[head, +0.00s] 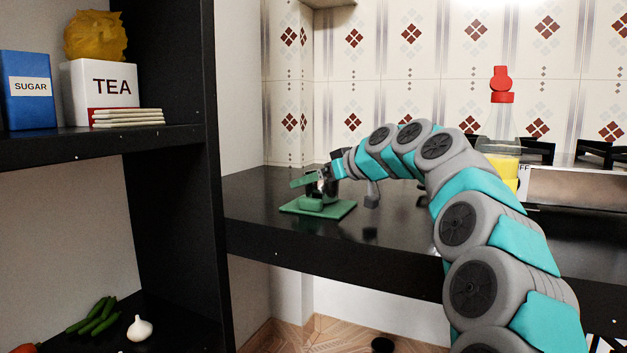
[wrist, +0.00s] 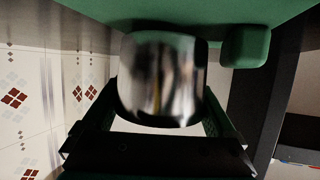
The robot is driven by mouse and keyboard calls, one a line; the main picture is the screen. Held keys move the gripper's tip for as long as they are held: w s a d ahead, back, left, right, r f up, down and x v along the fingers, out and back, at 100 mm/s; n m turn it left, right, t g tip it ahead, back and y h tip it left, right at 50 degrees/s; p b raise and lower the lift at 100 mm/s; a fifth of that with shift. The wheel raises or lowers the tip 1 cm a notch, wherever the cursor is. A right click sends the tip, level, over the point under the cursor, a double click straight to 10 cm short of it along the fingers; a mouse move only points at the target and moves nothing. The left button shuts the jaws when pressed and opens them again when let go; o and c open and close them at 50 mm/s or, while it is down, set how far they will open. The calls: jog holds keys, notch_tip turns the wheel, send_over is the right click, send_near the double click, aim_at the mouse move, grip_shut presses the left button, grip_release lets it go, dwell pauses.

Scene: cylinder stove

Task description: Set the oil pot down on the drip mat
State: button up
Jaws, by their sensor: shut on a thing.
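The oil pot is a shiny silver vessel, large in the wrist view (wrist: 163,80) and small and partly hidden in the head view (head: 328,186). My gripper (wrist: 163,112) is shut on it, with a finger on each side. In the head view my gripper (head: 318,182) is over the flat green drip mat (head: 342,211) on the dark counter. The mat also shows as a green area across the top of the wrist view (wrist: 100,8). The pot is at or just above the mat; I cannot tell whether its base touches. It looks about upright.
A small rounded green block (head: 311,204) is on the mat close to the pot. A black shelf unit (head: 180,180) stands to the left. A red-capped bottle (head: 502,85) stands at the right by the stove. The dark counter (head: 260,190) around the mat is mostly clear.

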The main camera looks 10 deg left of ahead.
jog(key=shift+f+b, duration=0.35)
jog(key=shift+f, duration=0.05)
dwell(0.7)
jog(key=o, duration=1.2)
jog(key=shift+c, duration=0.2)
jog(key=v, duration=0.8)
jog(key=shift+w, duration=0.1)
